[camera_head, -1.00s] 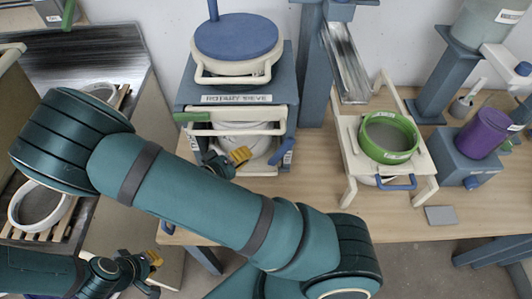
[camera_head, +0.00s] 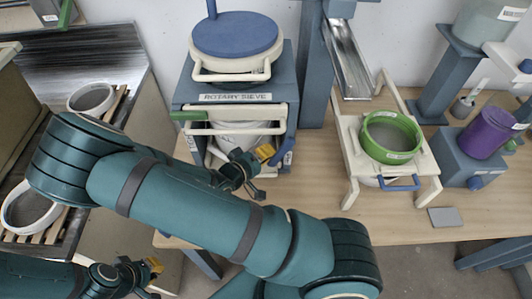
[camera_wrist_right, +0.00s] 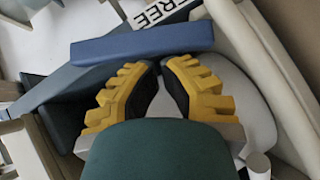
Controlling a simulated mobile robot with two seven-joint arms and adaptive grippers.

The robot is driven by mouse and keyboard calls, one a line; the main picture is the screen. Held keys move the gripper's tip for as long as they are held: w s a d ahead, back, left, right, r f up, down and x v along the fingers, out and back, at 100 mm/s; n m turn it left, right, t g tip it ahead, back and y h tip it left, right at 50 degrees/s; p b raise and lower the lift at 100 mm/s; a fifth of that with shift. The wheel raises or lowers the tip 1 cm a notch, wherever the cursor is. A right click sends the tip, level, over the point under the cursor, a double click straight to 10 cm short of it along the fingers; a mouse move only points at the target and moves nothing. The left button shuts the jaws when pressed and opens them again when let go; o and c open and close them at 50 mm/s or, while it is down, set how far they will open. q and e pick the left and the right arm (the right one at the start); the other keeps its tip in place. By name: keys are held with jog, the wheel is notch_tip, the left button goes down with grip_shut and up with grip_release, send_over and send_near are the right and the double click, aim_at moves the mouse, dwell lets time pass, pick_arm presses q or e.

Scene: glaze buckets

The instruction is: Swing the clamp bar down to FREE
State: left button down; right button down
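The rotary sieve (camera_head: 236,98) stands at the back of the table. A white bar (camera_head: 235,129) with a green handle (camera_head: 188,115) crosses its front, level, above a white bucket (camera_head: 236,140); I take this to be the clamp bar. A blue lever-like part (camera_head: 288,158) is at its right side. My right gripper (camera_head: 264,153) is in front of the sieve's lower right, shut and empty. In the right wrist view its fingertips (camera_wrist_right: 160,66) are close together, below a blue bar (camera_wrist_right: 142,44) and a FREE label (camera_wrist_right: 160,12). My left gripper (camera_head: 155,265) is low at the left, away from the sieve.
A green-rimmed sieve (camera_head: 389,136) sits on a white stand (camera_head: 350,160) to the right. A purple container (camera_head: 486,133) and a grey pad (camera_head: 443,217) are farther right. White rings (camera_head: 92,98) lie on a left rack. My right arm covers the table's front.

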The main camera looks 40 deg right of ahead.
pick_arm(q)
jog(key=shift+w+r+p, duration=0.3)
jog(key=shift+r+p, duration=0.55)
jog(key=shift+r, duration=0.1)
jog(key=shift+a, duration=0.1)
